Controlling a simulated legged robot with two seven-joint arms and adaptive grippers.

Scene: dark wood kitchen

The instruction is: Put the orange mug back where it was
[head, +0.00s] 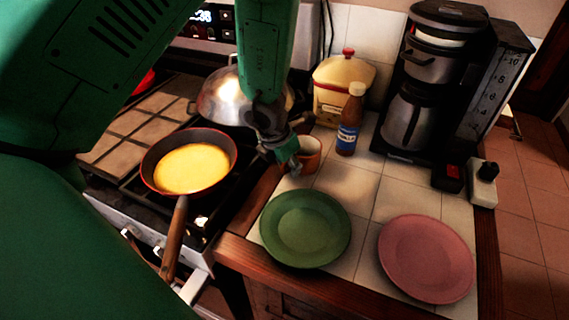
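The orange mug (309,155) stands upright on the tiled counter, behind the green plate and left of the sauce bottle. My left gripper (288,157) reaches down from above at the mug's left side, very close to it or touching it. Its fingers overlap the mug's left edge in the picture. They are small and dark, so I cannot tell whether they are open or shut on the mug. The mug's left part is partly hidden by the gripper. My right gripper is not in view.
A green plate (305,229) and a pink plate (427,259) lie in front. A bottle (350,120), a cream canister (342,84) and a coffee maker (411,95) stand behind. A pan (190,163) with yellow food and a metal lid (222,98) are on the stove.

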